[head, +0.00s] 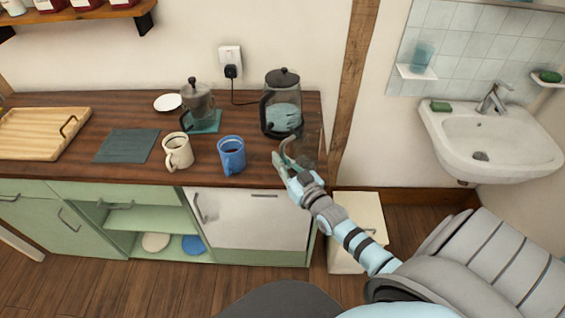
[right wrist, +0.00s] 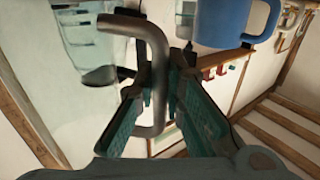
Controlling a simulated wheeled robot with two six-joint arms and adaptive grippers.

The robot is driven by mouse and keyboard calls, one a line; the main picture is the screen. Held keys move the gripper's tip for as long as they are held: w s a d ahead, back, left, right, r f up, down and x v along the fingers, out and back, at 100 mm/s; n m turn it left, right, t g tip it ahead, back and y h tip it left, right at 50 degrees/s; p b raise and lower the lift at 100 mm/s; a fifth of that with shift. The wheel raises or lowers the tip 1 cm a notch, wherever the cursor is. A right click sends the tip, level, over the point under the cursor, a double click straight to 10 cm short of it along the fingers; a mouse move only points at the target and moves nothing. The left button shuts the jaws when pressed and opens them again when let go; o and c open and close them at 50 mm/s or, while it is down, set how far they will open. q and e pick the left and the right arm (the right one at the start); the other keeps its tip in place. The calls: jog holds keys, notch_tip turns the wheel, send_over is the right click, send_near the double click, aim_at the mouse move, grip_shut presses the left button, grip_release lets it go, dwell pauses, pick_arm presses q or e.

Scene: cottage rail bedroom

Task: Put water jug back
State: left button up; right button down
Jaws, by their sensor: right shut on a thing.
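The water jug (head: 306,150) is clear glass and faint against the wood, at the front right corner of the counter. I cannot tell whether its base touches the counter. My right gripper (head: 287,165) is at the jug's left side, shut on its handle. In the right wrist view the grey curved handle (right wrist: 157,75) passes between the fingers of my gripper (right wrist: 160,85), with the clear glass of the jug (right wrist: 90,45) at left. My left gripper is not in view.
A glass kettle (head: 283,112) stands just behind the jug. A blue mug (head: 231,155), a cream mug (head: 178,152) and a French press (head: 197,104) stand to the left. A dark slate mat (head: 127,146) lies bare. A sink (head: 490,140) is at right.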

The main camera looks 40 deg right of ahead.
jog(key=shift+f, duration=0.1)
jog(key=c, duration=1.7)
grip_release()
jog(key=shift+r, duration=0.2)
jog(key=shift+s+p, duration=0.3)
jog(key=s+p, duration=0.2)
jog(key=s, duration=0.9)
jog(key=shift+s+a, duration=0.15)
jog(key=shift+a, duration=0.05)
